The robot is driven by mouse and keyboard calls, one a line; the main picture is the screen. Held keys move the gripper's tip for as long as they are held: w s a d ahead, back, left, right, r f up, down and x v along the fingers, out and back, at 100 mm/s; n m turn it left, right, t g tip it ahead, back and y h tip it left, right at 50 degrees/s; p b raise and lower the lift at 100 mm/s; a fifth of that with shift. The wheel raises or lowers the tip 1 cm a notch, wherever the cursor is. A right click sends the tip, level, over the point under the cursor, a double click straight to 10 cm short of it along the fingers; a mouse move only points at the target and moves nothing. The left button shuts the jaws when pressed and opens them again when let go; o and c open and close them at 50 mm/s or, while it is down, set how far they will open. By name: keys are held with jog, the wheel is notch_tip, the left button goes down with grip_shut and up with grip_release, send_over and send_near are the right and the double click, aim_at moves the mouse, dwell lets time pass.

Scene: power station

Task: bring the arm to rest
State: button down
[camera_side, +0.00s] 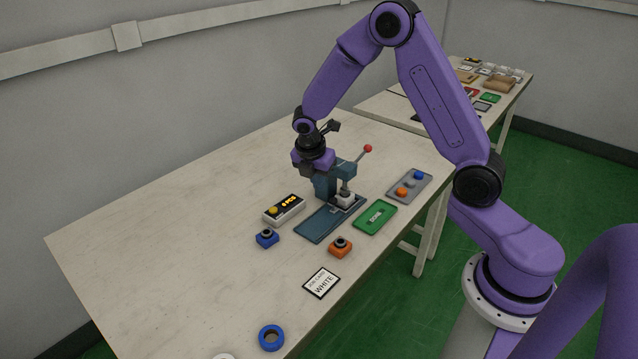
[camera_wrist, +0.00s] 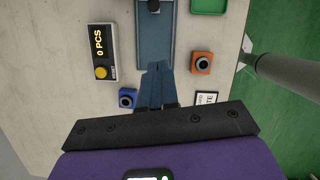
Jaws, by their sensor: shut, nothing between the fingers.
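My gripper (camera_side: 316,166) hangs above the table beside the teal press, in the side view. In the wrist view its two blue fingers (camera_wrist: 159,68) are together with nothing between them. The teal press (camera_side: 345,172) has a lever with a red knob and stands on a flat base. Its base also shows in the wrist view (camera_wrist: 155,45), beyond my fingertips. In the side view the fingertips are hard to tell from the press, so I cannot tell the exact gap.
Around the press are a counter (camera_side: 284,210) reading 0 PCS, a blue block (camera_side: 267,239), an orange block (camera_side: 340,247), a green DONE tray (camera_side: 375,217), a grey tray (camera_side: 409,186) with round pieces, a WHITE card (camera_side: 321,283) and a blue ring (camera_side: 271,338). The table's left is clear.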

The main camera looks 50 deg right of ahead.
jog(key=s+a+r+m, duration=0.2)
jog(key=s+a+r, duration=0.3)
jog(key=s+a, duration=0.15)
jog(key=s+a+r+m+y, duration=0.2)
jog(key=s+r, duration=0.1)
jog(key=s, duration=0.9)
jog(key=s+a+r+m+y, duration=0.1)
jog(key=s+a+r+m, duration=0.1)
jog(key=s, duration=1.1)
notch_tip(320, 180, up, 2)
jog(key=shift+a+r+m+g+y, duration=0.1)
jog(key=shift+a+m+g+y, duration=0.25)
jog(key=shift+m, duration=0.45)
jog(key=shift+a, duration=0.1)
